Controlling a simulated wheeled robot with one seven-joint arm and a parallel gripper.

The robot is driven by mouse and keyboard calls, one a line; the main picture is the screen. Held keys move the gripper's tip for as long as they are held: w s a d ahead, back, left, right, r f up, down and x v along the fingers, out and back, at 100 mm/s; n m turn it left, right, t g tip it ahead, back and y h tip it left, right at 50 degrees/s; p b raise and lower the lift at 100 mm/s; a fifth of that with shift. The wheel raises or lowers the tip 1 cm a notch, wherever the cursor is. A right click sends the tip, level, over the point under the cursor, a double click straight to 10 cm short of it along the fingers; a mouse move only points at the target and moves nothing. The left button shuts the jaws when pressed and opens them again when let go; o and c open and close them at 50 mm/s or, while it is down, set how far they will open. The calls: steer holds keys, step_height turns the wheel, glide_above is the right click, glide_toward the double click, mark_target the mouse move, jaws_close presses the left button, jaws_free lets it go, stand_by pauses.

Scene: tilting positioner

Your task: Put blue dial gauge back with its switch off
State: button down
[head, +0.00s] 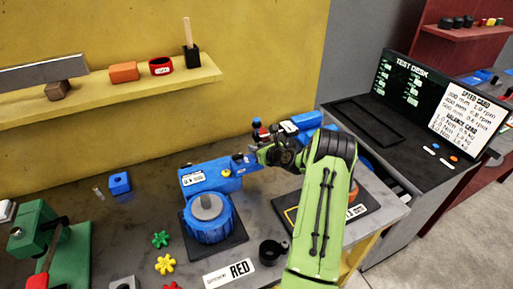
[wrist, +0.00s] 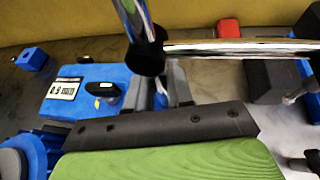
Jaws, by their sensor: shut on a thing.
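My gripper (head: 277,152) is at the right end of the blue machine body, partly hidden by my green arm. In the wrist view its grey fingers (wrist: 168,88) are shut beside a black clamp (wrist: 147,55) where chrome rods (wrist: 235,48) meet. I take these for parts of the blue dial gauge's stand; its dial face and switch cannot be made out. The blue machine body (head: 212,176) carries a white label and a yellow knob, and joins a round blue turntable (head: 208,215). In the wrist view the body (wrist: 95,85) shows a black lever on top.
A blue block (head: 120,183), green and yellow star knobs (head: 164,263) and a black cup (head: 271,252) stand on the bench. A green vise (head: 60,240) is left; a test desk (head: 375,130) stands right. A yellow shelf (head: 100,95) is behind.

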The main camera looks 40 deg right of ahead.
steer(key=c, duration=1.3)
jaws_free()
steer(key=shift+f, duration=0.15)
steer(key=o, duration=0.3)
